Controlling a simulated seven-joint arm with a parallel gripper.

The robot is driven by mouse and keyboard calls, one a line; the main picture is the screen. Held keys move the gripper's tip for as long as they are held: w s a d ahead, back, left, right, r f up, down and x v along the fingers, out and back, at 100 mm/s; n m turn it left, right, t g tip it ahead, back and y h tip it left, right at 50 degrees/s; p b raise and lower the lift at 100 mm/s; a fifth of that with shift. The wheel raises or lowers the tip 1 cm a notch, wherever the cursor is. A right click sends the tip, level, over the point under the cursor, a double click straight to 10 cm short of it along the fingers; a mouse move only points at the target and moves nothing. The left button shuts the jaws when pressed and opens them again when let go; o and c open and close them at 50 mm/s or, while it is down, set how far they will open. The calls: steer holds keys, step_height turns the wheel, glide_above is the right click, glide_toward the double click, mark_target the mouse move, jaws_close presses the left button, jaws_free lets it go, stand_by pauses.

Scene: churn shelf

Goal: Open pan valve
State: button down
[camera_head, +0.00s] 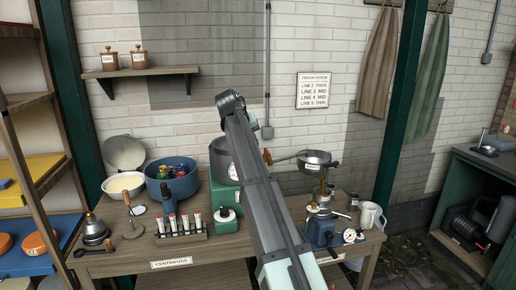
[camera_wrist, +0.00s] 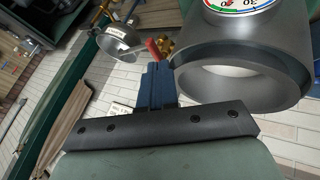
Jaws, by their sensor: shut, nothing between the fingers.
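The metal pan (camera_head: 316,157) stands raised above the bench, right of my arm in the head view, with a thin spout or rod reaching left. A red-orange lever (camera_head: 267,156) shows beside my arm. In the wrist view the pan (camera_wrist: 118,40) is at upper left, with the red lever (camera_wrist: 153,48) and brass valve fitting (camera_wrist: 168,46) near my fingertips. My gripper (camera_wrist: 156,68) has its dark blue fingers together and empty, just below the lever in the picture; contact cannot be told. In the head view my arm hides the gripper.
A grey open vessel with a coloured dial (camera_wrist: 245,70) is close right of my fingers; it also shows left of my arm (camera_head: 219,158). On the bench (camera_head: 165,264) are a tube rack (camera_head: 181,234), a blue tub (camera_head: 175,182) and a blue burner-like device (camera_head: 321,230).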

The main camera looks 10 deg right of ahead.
mark_target(270, 154)
steer(key=x, duration=0.9)
steer(key=shift+f, duration=0.2)
steer(key=shift+s+d+n+t+y, duration=0.15)
steer(key=shift+d+n+t+y, duration=0.15)
steer(key=shift+d+n, duration=0.2)
steer(key=shift+s+d+n+t+y, duration=0.25)
steer(key=shift+d+n, duration=0.25)
steer(key=shift+n, duration=0.3)
steer(key=shift+d+n+t+y, duration=0.35)
steer(key=shift+d+n+y, duration=0.2)
steer(key=shift+n, duration=0.25)
steer(key=w+d+n+y, duration=0.4)
steer(key=d+n+y, duration=0.2)
steer(key=n, duration=0.5)
steer(key=shift+w+d+y, duration=0.3)
steer(key=shift+d+y, duration=0.1)
steer(key=shift+d, duration=0.2)
steer(key=shift+w+d+r, duration=0.1)
steer(key=shift+w, duration=0.1)
